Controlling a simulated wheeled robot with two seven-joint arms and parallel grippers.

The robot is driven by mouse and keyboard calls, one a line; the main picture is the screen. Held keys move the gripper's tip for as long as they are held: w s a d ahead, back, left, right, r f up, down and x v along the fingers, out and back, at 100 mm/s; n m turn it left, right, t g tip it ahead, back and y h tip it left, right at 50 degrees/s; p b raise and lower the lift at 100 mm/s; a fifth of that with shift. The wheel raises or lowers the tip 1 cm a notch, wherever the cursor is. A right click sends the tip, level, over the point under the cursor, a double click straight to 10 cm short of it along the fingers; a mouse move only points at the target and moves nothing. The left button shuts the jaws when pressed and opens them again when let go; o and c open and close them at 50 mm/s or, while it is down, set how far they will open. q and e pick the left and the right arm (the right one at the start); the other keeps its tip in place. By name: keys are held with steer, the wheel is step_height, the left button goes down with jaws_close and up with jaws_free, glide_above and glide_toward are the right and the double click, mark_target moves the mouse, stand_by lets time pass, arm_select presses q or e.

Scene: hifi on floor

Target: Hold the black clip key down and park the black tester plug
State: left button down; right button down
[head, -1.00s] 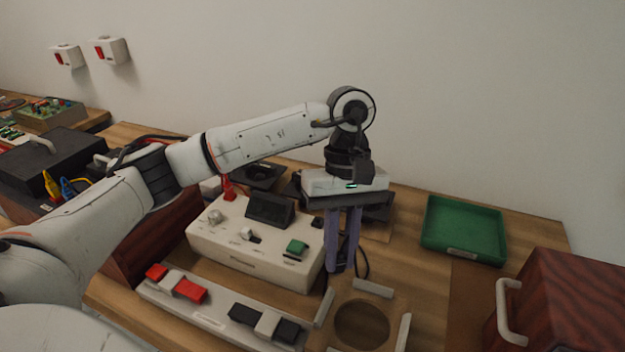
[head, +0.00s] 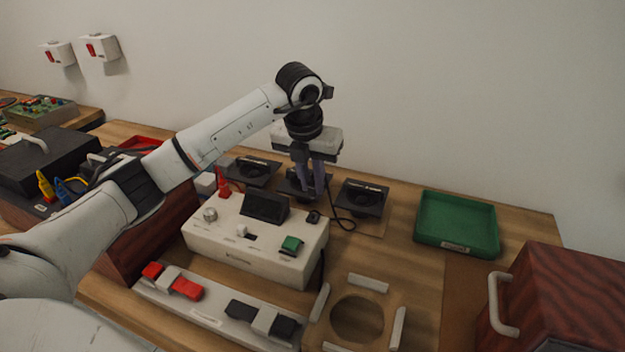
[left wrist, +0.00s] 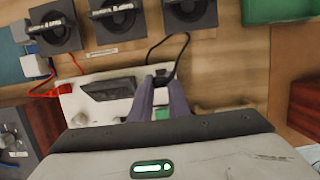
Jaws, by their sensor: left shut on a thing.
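My left gripper (head: 317,195) is shut on the black tester plug (left wrist: 161,76), which is mostly hidden between the fingertips. Its black cable (head: 341,222) loops down to the right, beside the cream tester box (head: 225,245). In the head view the fingers are in front of or over the middle one of three black parking holders (head: 290,187); whether they touch cannot be told. The black clip key (head: 240,311) is on the pale strip at the front, with nothing on it. My right gripper is not in view.
Other black holders stand left (head: 252,172) and right (head: 362,198) of the middle one. A red plug (head: 223,188) stands at the tester's back left. A red key (head: 187,289) is on the strip. A green tray (head: 457,224) and wooden box (head: 560,300) lie right.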

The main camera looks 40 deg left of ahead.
mark_target(311, 190)
arm_select(q)
steer(key=shift+f+b, duration=1.75)
steer(key=shift+f, duration=0.55)
steer(key=shift+f+b, duration=0.5)
steer(key=shift+f, duration=0.5)
stand_by(0.6)
steer(key=c, duration=1.6)
jaws_free()
